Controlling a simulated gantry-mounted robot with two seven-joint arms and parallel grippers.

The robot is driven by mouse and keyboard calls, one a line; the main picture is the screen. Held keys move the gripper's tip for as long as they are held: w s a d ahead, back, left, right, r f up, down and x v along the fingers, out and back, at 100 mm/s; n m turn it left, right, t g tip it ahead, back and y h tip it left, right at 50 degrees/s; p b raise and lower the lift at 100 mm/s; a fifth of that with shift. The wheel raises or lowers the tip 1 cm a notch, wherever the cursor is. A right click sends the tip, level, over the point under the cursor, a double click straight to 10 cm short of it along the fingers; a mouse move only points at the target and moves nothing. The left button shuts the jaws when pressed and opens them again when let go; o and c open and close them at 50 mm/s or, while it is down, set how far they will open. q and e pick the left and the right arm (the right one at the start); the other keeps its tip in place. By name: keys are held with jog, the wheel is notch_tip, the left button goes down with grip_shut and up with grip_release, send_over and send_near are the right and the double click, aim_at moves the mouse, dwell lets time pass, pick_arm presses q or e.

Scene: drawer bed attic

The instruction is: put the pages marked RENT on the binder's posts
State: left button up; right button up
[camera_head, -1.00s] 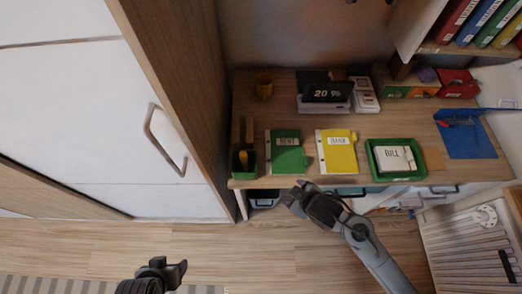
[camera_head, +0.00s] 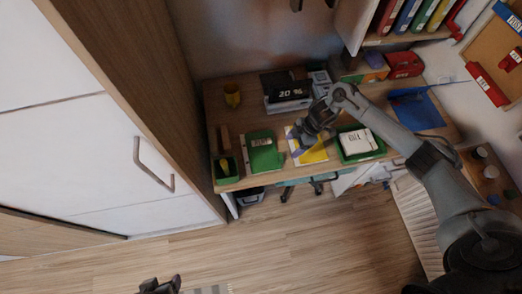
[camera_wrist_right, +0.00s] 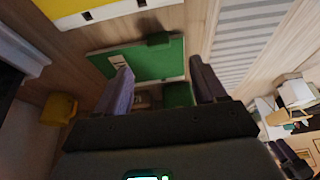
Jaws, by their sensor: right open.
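The green pages (camera_head: 265,160) lie on the desk; their label read RENT in the earlier head view and is hard to read now. They also show in the right wrist view (camera_wrist_right: 160,62), ahead of the fingers. My right gripper (camera_head: 298,138) is over the yellow pages (camera_head: 314,154), right of the green ones, and partly hides them. In the wrist view the right gripper (camera_wrist_right: 162,85) is open and empty, its two fingers spread. The blue binder (camera_head: 417,110) lies open at the desk's right; its posts are hard to make out. My left gripper (camera_head: 160,286) is low at the bottom edge, its jaws unclear.
A green tray (camera_head: 382,150) holds pages marked BILL (camera_head: 357,141). The tall cabinet (camera_head: 120,130) bounds the left.

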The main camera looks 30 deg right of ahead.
jog(key=x, duration=0.3)
jog(key=shift+a+f, duration=0.2)
jog(key=shift+f, duration=0.05)
jog(key=shift+w+a+f+b, duration=0.15)
jog(key=shift+f+b, duration=0.2)
jog(key=shift+f, duration=0.3)
jog(key=shift+b+x, duration=0.4)
jog(key=shift+x, duration=1.8)
jog(key=shift+w, duration=0.1)
jog(key=c, duration=1.2)
